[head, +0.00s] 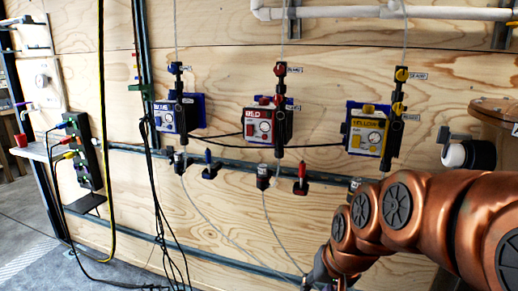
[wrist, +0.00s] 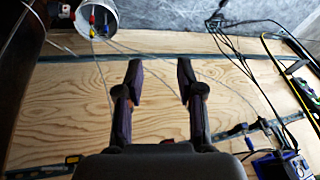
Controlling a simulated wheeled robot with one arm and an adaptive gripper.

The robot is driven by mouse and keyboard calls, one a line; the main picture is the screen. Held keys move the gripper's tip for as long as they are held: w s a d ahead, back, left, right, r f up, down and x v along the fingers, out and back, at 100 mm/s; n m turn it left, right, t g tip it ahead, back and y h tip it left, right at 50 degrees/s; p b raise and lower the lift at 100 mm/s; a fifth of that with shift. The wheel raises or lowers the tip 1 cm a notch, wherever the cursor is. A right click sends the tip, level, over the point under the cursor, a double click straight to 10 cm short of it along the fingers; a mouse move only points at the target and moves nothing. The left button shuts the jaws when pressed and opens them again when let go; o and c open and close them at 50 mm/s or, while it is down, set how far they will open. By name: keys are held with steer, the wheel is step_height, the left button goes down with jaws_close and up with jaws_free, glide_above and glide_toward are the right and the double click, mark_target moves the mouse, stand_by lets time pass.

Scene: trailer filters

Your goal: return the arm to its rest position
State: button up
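My copper-coloured arm (head: 400,215) comes in from the right in the head view and reaches down and left in front of the plywood wall. Its dark end shows only partly at the bottom edge, and the fingertips are not clear there. In the wrist view my gripper (wrist: 160,75) has its two dark fingers apart.
The wall (head: 225,215) carries a blue unit (head: 168,118), a red unit (head: 258,127) and a yellow unit (head: 367,135), with thin hoses and cables hanging below. A white bucket (wrist: 112,24) with coloured items shows in the wrist view. A small ledge (head: 35,152) is at left.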

steer(key=s+d+f+n+g+h, duration=0.1)
steer(key=s+d+f+g, duration=0.25)
steer(key=s, duration=0.65)
steer(key=s+d+f+g+h, duration=0.1)
steer(key=s+d+f+g, duration=0.25)
steer(key=s, duration=0.75)
step_height(320, 180, up, 22)
steer(key=t+p, duration=0.1)
steer(key=p, duration=1.9)
steer(key=shift+s+a+t+p, duration=0.25)
steer(key=shift+s+t+p, duration=0.05)
steer(key=shift+s, duration=0.05)
